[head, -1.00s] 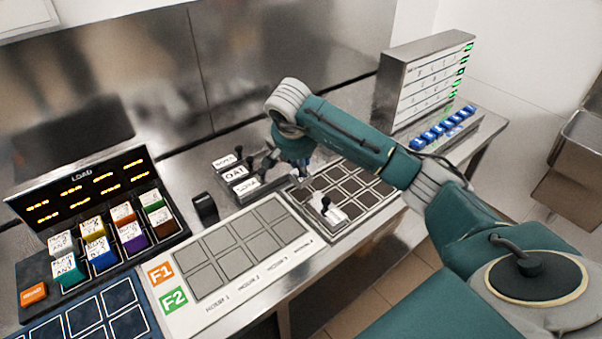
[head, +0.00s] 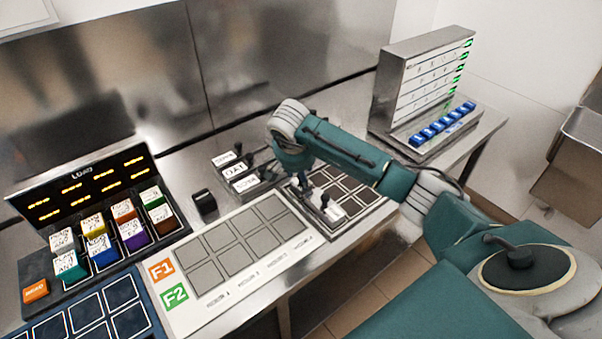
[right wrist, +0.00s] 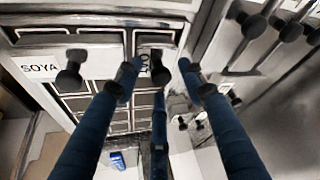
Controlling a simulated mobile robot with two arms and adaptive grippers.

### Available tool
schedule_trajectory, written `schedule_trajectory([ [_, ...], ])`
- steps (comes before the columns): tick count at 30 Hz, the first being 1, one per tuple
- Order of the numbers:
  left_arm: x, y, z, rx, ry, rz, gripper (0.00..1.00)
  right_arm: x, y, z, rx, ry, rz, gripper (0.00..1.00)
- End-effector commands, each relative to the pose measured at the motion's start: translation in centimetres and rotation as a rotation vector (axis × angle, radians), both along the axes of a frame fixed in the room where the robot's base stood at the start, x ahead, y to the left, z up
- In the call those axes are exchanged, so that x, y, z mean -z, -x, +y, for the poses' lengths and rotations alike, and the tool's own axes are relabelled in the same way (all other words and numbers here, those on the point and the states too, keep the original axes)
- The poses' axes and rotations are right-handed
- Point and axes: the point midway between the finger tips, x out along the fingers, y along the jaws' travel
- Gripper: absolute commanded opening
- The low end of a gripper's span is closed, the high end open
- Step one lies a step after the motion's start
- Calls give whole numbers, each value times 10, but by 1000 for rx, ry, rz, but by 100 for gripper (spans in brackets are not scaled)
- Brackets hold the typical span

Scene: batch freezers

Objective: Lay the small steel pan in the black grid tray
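The black grid tray (head: 372,192) lies on the steel counter, right of the pale grid board. Two small steel pans with black knobs lie at its near-left side. The front pan (head: 332,211) shows a white label and reads SOYA in the right wrist view (right wrist: 40,68). The other pan (right wrist: 142,42) lies beside it, its label mostly hidden. My right gripper (right wrist: 158,72) is over that pan, its blue fingers spread around the knob with gaps visible. In the head view my right gripper (head: 304,180) is partly hidden by its arm. My left gripper is out of view.
A rack of labelled pans, one reading OAT (head: 235,171), stands just behind-left of the tray. The pale grid board (head: 170,322) is empty. Coloured blocks stand at the left. A steel display unit (head: 385,90) with blue blocks stands at the right.

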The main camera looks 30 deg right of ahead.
Motion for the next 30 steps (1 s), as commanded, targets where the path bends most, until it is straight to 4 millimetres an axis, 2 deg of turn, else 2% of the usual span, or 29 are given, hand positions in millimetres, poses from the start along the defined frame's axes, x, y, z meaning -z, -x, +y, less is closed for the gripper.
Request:
schedule_trajectory([
  [5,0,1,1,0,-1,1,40,0,0,0,0,-1,1,40],
  [8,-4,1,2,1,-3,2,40,-5,0,1,0,-1,1,40],
  [10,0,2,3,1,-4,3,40,-11,1,3,-2,0,-3,40],
  [24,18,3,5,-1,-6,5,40,-95,26,29,0,0,-4,40],
  [30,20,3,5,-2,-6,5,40,-111,32,34,0,1,-1,40],
])
